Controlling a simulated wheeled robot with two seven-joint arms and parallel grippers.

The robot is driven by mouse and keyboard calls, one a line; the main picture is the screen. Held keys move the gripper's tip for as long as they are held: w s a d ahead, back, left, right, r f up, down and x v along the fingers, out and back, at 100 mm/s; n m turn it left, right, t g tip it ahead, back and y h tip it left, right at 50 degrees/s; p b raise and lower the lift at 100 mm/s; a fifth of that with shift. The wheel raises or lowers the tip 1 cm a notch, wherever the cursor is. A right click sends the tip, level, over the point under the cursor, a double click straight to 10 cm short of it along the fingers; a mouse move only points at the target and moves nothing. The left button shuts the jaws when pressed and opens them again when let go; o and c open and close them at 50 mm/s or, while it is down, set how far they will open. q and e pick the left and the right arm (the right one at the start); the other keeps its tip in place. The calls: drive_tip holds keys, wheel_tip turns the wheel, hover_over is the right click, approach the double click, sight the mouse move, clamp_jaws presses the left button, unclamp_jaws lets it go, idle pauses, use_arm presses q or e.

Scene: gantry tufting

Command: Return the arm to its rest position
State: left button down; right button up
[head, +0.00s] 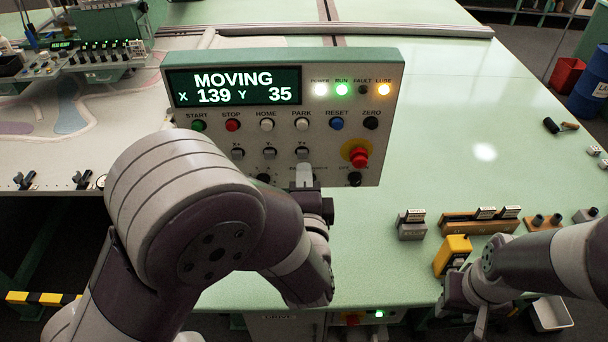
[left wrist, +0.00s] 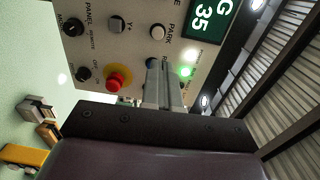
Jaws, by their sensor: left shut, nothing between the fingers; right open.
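The control panel (head: 283,118) stands upright on the green table; its display (head: 234,86) reads MOVING, X 139, Y 35. The power, run and lube lamps are lit and the fault lamp is dark. My left gripper (head: 304,172) is shut and empty in front of the panel's lower part, below the Y+ switch. In the left wrist view its fingers (left wrist: 164,82) point at the panel face (left wrist: 100,45); I cannot tell if they touch it. My left arm hides the panel's lower left. My right gripper (head: 474,318) is open at the table's front edge.
A red emergency stop knob (head: 359,157) sits right of my left gripper. A yellow block (head: 452,254), a grey block (head: 411,226) and a brown holder (head: 478,223) stand near my right arm. A rail (head: 350,31) crosses behind the panel. The table right of the panel is mostly clear.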

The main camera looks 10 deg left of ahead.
use_arm(q)
drive_tip(key=shift+s, duration=0.1)
drive_tip(key=s+d+f+n+g+h, duration=0.3)
drive_tip(key=d+f+n+g+h, duration=0.15)
drive_tip(key=f, duration=0.25)
drive_tip(key=s+d+f+n+g+h, duration=0.3)
drive_tip(key=s+f+n+g, duration=0.1)
drive_tip(key=f+g, duration=0.2)
drive_tip(key=s+a+n+g+y, duration=0.1)
drive_tip(key=s+a+n+g, duration=0.1)
drive_tip(key=a, duration=0.4)
drive_tip(key=s+a+n+g+y, duration=0.1)
drive_tip(key=s+a+n+g, duration=0.2)
drive_tip(key=a, duration=0.4)
drive_tip(key=shift+s+a+r+n, duration=0.15)
drive_tip(key=shift+a+r+n, duration=0.1)
drive_tip(key=shift+n, duration=0.4)
drive_tip(key=shift+y, duration=0.25)
idle(3.9)
